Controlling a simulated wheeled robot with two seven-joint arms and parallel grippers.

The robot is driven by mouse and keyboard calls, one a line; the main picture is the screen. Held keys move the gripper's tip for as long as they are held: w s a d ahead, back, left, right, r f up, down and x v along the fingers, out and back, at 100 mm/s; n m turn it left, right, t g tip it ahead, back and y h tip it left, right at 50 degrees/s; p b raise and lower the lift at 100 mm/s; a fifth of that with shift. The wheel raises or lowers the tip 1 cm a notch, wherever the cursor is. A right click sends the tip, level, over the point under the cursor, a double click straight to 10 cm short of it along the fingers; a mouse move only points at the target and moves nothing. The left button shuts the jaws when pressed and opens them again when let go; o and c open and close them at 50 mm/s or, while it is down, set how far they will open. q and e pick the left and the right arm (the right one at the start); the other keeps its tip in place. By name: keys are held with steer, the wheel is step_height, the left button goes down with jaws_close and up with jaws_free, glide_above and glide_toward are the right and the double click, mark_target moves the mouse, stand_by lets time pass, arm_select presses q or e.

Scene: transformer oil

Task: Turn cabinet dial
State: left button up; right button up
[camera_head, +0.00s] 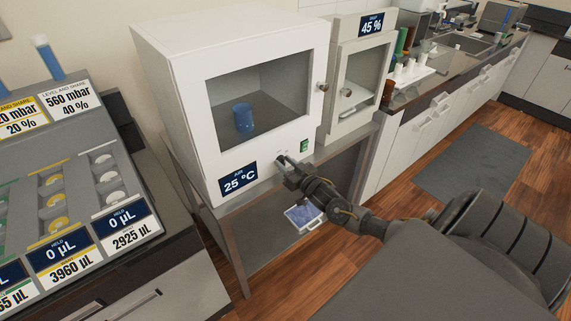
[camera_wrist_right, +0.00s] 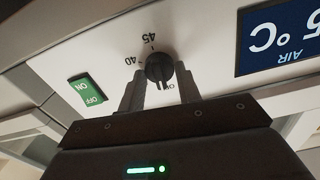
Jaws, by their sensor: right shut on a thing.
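The white cabinet (camera_head: 188,95) stands on a metal-framed stand, its windowed door closed and a blue cup (camera_head: 243,118) inside. Its display (camera_head: 238,179) reads AIR 25 °C. In the head view the gripper hides the dial. My left gripper is not in view.
A green ON/OFF switch (camera_wrist_right: 87,90) is beside the dial. A second cabinet (camera_head: 358,75) reading 45 % stands to the right. A grey dispensing station (camera_head: 75,200) is at the left. A tray (camera_head: 304,217) lies on the shelf below.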

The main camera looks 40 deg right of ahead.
steer(key=m+p, duration=0.1)
steer(key=m, duration=0.5)
steer(key=shift+d+p, duration=0.1)
steer(key=shift+p, duration=0.2)
steer(key=shift+f+m+p, duration=0.1)
steer(key=shift+m+p, duration=0.6)
steer(key=shift+m, duration=1.7)
steer(key=o, duration=0.9)
steer(key=shift+o, duration=0.2)
steer(key=s+b, duration=0.1)
steer(key=s, duration=1)
steer(key=shift+b, duration=0.4)
steer(key=shift+w, duration=0.1)
